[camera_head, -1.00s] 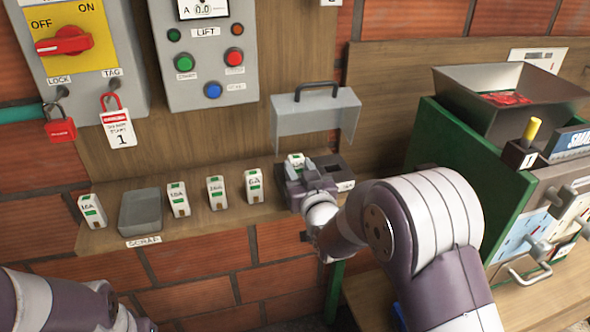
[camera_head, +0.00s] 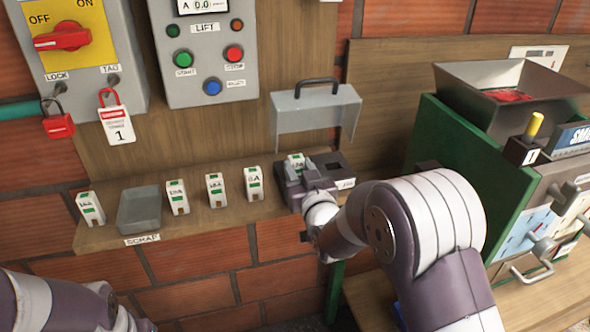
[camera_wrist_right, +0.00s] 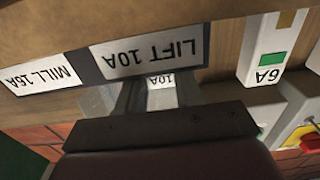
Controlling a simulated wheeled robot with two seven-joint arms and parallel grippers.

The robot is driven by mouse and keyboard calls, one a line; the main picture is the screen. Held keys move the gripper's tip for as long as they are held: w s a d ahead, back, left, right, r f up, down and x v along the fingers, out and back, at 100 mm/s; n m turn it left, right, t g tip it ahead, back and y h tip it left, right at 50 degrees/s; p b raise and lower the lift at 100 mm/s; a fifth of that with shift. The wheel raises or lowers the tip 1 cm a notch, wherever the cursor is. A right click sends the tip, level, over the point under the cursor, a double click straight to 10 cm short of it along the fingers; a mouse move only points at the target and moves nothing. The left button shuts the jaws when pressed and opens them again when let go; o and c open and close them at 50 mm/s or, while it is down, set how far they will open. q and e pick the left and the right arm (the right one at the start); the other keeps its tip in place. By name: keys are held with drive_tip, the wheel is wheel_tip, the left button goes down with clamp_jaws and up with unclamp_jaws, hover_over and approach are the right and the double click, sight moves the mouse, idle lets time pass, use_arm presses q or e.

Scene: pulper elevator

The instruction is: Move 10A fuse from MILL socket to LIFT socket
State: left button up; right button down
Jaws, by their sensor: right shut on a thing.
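The dark two-socket fuse block (camera_head: 338,170) sits at the right end of the shelf. In the right wrist view its labels read, upside down, LIFT 10A (camera_wrist_right: 150,54) and MILL 16A (camera_wrist_right: 40,78). My right gripper (camera_head: 309,174) is at the block's left part, behind the LIFT label. It is shut on a white fuse (camera_head: 296,162), whose 10A marking shows between the fingers in the right wrist view (camera_wrist_right: 160,80). The fuse's lower end is hidden, so I cannot tell how deep it sits. My left forearm shows at lower left; its gripper is out of view.
Several spare fuses stand left of the block, the nearest a 6A fuse (camera_head: 253,184). A grey scrap tray (camera_head: 139,209) is among them. A grey handled cover (camera_head: 316,112) is above the block. A green machine (camera_head: 455,150) stands to the right.

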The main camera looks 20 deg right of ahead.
drive_tip(key=c, duration=0.7)
unclamp_jaws()
drive_tip(key=shift+o, duration=0.2)
drive_tip(key=s, duration=1.3)
drive_tip(key=s+f+g+p, duration=0.2)
drive_tip(key=s+f+g, duration=0.3)
drive_tip(key=f+g, duration=0.45)
drive_tip(key=s+d+r+g+p, duration=0.2)
drive_tip(key=s+r+g+p, duration=0.2)
drive_tip(key=s+g+p, duration=0.3)
drive_tip(key=shift+s+r+h, duration=0.3)
drive_tip(key=shift+s+r, duration=0.1)
drive_tip(key=shift+s, duration=0.45)
